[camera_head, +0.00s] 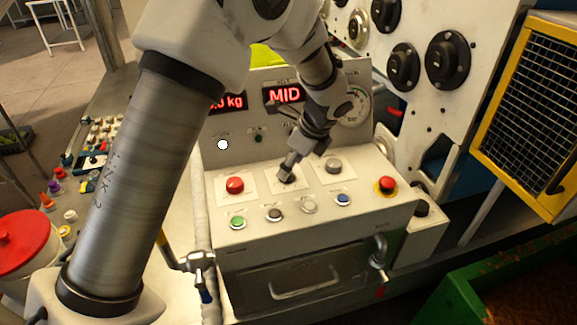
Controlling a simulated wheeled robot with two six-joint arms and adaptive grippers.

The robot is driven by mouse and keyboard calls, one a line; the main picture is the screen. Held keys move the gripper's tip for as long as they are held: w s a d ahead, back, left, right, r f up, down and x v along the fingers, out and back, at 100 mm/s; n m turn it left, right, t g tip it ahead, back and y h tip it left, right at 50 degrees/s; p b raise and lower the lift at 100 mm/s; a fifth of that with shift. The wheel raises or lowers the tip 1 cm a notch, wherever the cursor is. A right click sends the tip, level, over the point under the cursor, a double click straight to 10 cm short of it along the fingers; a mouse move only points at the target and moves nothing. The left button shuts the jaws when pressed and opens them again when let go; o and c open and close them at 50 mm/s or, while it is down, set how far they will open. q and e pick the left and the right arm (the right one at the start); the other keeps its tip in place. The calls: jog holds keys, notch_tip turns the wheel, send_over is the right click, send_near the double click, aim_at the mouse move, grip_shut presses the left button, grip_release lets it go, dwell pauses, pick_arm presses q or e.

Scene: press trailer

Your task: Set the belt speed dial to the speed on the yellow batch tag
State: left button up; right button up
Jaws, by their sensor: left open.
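The control panel (385,220) stands in the middle. Its red display (284,94) reads "MID". A dark knob (286,179) on the middle square plate is mostly hidden by my left gripper (289,168), so I cannot make out its pointer. My left gripper comes down from above with its tips at this knob; it is open, and I cannot tell if they touch. A yellow-green patch (264,57) shows behind my arm above the panel; no writing on it is legible, and I cannot tell if it is the batch tag. My right gripper is not in view.
Several small buttons line the front edge, with a red stop button (386,185) at right. A second display (228,102) is partly hidden by my arm. A yellow-framed mesh guard (530,110) stands right.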

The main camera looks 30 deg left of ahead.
pick_arm(q)
jog(key=f, duration=0.1)
jog(key=a+f, duration=0.1)
jog(key=w+a+f, duration=0.1)
jog(key=shift+f, duration=0.2)
jog(key=shift+s+d+r, duration=0.2)
jog(key=shift+d, duration=0.05)
jog(key=shift+s+d+r, duration=0.1)
jog(key=c, duration=1.1)
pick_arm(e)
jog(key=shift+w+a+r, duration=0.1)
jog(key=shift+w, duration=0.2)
